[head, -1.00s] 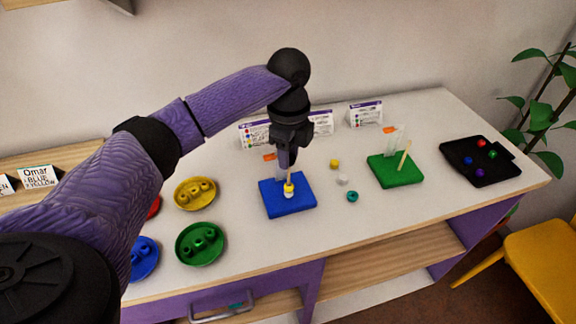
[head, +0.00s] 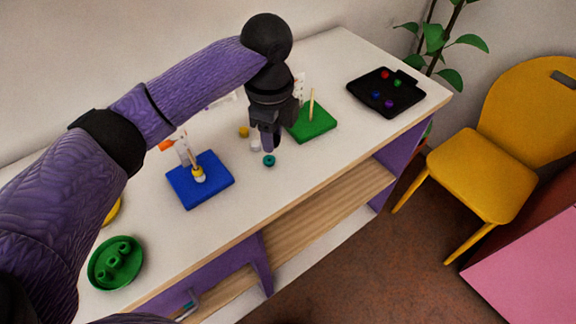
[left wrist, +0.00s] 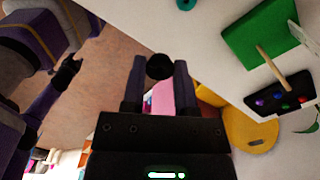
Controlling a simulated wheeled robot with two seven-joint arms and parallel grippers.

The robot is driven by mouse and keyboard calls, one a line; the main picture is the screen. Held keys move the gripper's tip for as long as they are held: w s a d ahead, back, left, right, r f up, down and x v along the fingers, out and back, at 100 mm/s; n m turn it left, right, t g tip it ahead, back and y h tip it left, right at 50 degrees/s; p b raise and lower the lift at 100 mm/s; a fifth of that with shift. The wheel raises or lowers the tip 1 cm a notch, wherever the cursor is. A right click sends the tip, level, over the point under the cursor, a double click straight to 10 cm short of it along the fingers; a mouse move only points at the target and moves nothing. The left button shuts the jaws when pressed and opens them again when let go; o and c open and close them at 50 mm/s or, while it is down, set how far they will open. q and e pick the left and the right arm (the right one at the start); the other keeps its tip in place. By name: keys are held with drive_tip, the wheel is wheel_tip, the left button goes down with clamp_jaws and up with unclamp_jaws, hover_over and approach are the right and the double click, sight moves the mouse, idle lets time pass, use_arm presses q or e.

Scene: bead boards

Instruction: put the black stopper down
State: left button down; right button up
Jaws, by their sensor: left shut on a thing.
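My left gripper (head: 268,143) is over the table between the blue board and the green board. In the left wrist view, it is shut on the round black stopper (left wrist: 158,66), held at its fingertips (left wrist: 160,78). The stopper is not distinguishable in the head view. The blue board (head: 185,196) has an upright peg carrying yellow and white beads (head: 198,174). The green board (head: 318,127) has a bare upright peg (head: 311,103). A dark gripper (left wrist: 67,74), apparently my right one, shows in the left wrist view; its jaws are unclear.
Loose yellow (head: 244,131), white (head: 255,146) and teal (head: 269,160) beads lie near my left gripper. A black tray (head: 362,88) with several beads stands at the right end. A green dish (head: 100,281) is at front left. A yellow chair (head: 485,178) stands off the table.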

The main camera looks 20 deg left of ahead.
sight(283, 180)
use_arm(q)
drive_tip(key=f+b, duration=0.1)
drive_tip(key=f, duration=0.2)
drive_tip(key=d+f+b, duration=0.1)
drive_tip(key=f, duration=0.3)
drive_tip(key=f+b, duration=0.2)
drive_tip(key=f, duration=0.1)
drive_tip(key=shift+d+f, duration=0.35)
drive_tip(key=shift+f, duration=0.05)
drive_tip(key=shift+r, duration=0.15)
use_arm(e)
wheel_tip(283, 180, down, 4)
drive_tip(key=s+d, duration=0.2)
drive_tip(key=d, duration=0.1)
use_arm(q)
drive_tip(key=shift+c, duration=1.9)
unclamp_jaws()
wheel_tip(283, 180, up, 12)
drive_tip(key=p, duration=0.4)
drive_tip(key=shift+p, duration=0.4)
use_arm(e)
drive_tip(key=w+a+r, duration=0.2)
drive_tip(key=a+r, duration=0.1)
drive_tip(key=r, duration=0.1)
drive_tip(key=shift+w+a+r, duration=0.15)
drive_tip(key=shift+w+r, duration=0.05)
drive_tip(key=shift+w, duration=0.05)
use_arm(q)
drive_tip(key=shift+w, duration=0.1)
